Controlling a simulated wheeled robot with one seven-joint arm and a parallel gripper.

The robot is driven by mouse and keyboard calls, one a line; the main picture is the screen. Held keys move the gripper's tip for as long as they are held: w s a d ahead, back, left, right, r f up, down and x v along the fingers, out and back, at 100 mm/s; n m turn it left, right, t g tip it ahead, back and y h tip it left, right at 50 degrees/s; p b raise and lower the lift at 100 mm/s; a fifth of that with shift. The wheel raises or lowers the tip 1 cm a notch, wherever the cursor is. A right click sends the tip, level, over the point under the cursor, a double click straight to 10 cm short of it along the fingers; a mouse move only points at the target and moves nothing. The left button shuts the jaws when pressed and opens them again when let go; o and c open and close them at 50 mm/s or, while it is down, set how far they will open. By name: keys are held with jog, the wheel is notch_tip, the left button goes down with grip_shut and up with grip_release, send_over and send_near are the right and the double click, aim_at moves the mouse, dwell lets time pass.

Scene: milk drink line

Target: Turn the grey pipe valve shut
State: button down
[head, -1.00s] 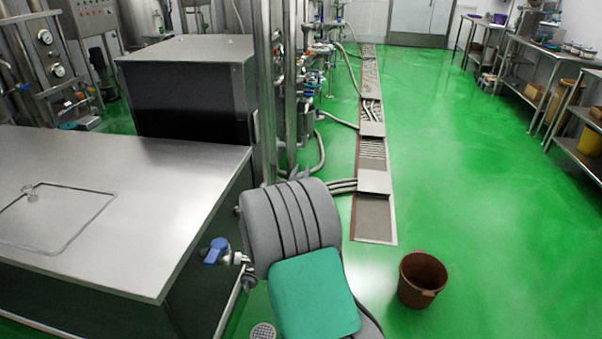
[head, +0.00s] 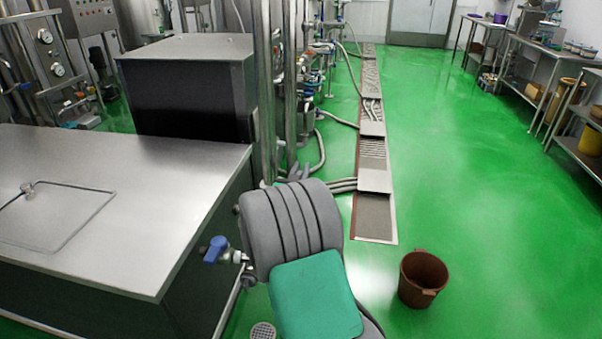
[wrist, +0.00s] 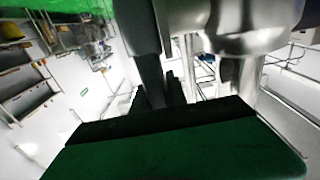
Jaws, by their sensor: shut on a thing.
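My gripper (wrist: 163,80) shows in the wrist view as dark fingers beyond the dark green palm. It is shut on the grey pipe valve, whose rounded steel body (wrist: 245,25) fills the upper right of that view. The exact contact between fingers and handle is hidden. In the head view my grey and green arm covers the valve and most of the gripper; only small grey tips show above the arm.
A steel tank (head: 120,200) stands close on the left, with a blue-handled tap (head: 215,250) beside my arm. A brown bucket (head: 423,279) stands on the green floor to the right. A floor drain (head: 375,217) runs ahead.

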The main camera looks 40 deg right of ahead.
jog(key=b, duration=0.3)
jog(key=f+h+b, duration=0.1)
jog(key=b, duration=0.2)
jog(key=shift+s+a+f+t, duration=0.1)
jog(key=shift+s+a+t, duration=0.15)
jog(key=shift+a+t, duration=0.15)
jog(key=a+t+h+b, duration=0.1)
jog(key=b, duration=0.7)
jog(key=shift+s, duration=0.4)
jog(key=b, duration=0.3)
jog(key=t+h+b, duration=0.1)
jog(key=b, duration=0.2)
jog(key=shift+s+a+r+h, duration=0.2)
jog(key=shift+s+a+h, duration=0.1)
jog(key=shift+s+a, duration=0.1)
jog(key=b, duration=0.3)
jog(key=shift+s+a+r+t+h+b, duration=0.1)
jog(key=shift+a+r+t+h+b, duration=0.2)
jog(key=shift+h, duration=0.1)
jog(key=shift+r+b, duration=0.15)
jog(key=shift+b, duration=0.15)
jog(key=shift+r, duration=0.15)
jog(key=c, duration=1.3)
grip_release()
jog(key=shift+s, duration=0.1)
jog(key=shift+a, duration=0.1)
